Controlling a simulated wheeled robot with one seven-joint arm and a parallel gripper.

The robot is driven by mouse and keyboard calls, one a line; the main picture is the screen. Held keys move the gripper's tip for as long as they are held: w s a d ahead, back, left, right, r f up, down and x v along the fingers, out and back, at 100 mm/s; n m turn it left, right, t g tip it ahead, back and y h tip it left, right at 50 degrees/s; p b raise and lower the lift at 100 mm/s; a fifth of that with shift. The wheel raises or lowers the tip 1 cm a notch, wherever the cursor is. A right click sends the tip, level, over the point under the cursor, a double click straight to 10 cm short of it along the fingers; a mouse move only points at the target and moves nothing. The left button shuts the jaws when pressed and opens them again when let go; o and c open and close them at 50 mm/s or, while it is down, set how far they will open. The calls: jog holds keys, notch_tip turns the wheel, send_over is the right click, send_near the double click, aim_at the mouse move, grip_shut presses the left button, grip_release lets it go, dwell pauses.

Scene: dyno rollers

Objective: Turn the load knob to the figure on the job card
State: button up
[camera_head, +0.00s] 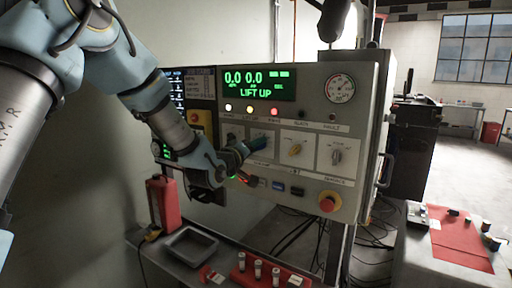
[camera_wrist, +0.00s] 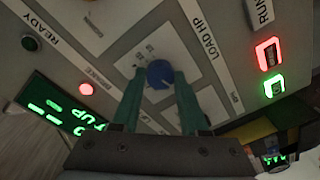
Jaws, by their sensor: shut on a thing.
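In the wrist view, the blue round load knob (camera_wrist: 159,71) sits on a pale panel plate beside the label LOAD HP. The two green fingers of my gripper (camera_wrist: 160,82) are shut on it from both sides. The knob's pointer and the scale figures are too small or hidden to read. In the head view, my gripper (camera_head: 247,147) reaches the control panel (camera_head: 312,118) at the second plate from the left and covers most of that knob. I cannot pick out a readable job card.
The display (camera_head: 258,83) reads 0.0 0.0 and LIFT UP. A yellow knob (camera_head: 295,149) and a grey knob (camera_head: 336,156) are to the right. A red stop button (camera_head: 329,202) sits below. Lit red and green switches (camera_wrist: 273,88) show in the wrist view. A bench (camera_head: 222,264) stands below.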

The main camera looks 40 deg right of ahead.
grip_shut()
